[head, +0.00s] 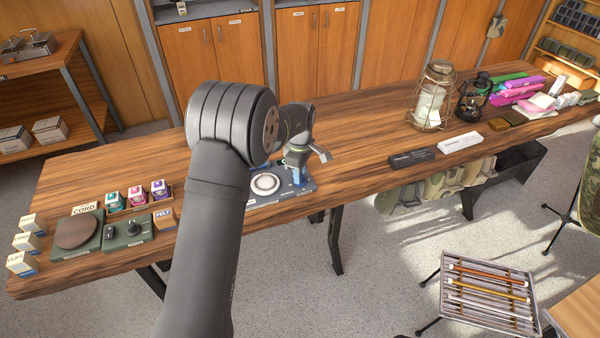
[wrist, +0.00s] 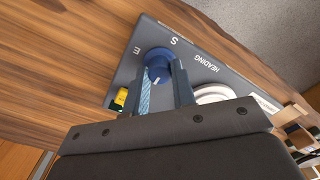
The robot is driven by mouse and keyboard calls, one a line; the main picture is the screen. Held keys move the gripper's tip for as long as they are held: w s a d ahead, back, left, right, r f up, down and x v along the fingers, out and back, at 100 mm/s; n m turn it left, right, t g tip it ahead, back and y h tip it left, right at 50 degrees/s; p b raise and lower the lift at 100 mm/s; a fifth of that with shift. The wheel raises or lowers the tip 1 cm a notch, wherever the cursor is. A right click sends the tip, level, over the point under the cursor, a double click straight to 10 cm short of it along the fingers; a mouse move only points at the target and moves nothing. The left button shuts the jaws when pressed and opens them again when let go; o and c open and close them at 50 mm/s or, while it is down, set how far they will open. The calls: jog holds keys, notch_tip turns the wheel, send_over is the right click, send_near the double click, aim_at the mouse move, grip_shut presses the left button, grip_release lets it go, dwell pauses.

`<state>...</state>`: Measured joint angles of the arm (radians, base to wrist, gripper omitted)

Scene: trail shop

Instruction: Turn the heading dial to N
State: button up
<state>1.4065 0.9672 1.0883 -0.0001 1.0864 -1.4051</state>
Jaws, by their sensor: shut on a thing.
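The heading dial (wrist: 157,58) is a round blue knob on a dark grey panel (wrist: 205,48) lettered HEADING. The letters S and E show beyond it in the wrist view. A short white line on the knob points toward the bottom of the picture, away from both letters. N is not visible; the near side of the dial is hidden by my gripper. My gripper (wrist: 165,88) has one finger on each side of the knob and is shut on it. In the head view my gripper (head: 299,180) is over the right part of the panel (head: 262,199).
A pale round disc (head: 265,183) sits on the panel left of my gripper. A dark box and a white box (head: 460,142), then lanterns (head: 432,95), stand to the right. Bare wood lies between.

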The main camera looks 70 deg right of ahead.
dwell(0.3)
jog(key=o, duration=1)
notch_tip(320, 180, up, 18)
jog(key=shift+f, duration=0.25)
jog(key=shift+f, duration=0.1)
notch_tip(320, 180, down, 17)
jog(key=shift+f, duration=0.15)
dwell(0.4)
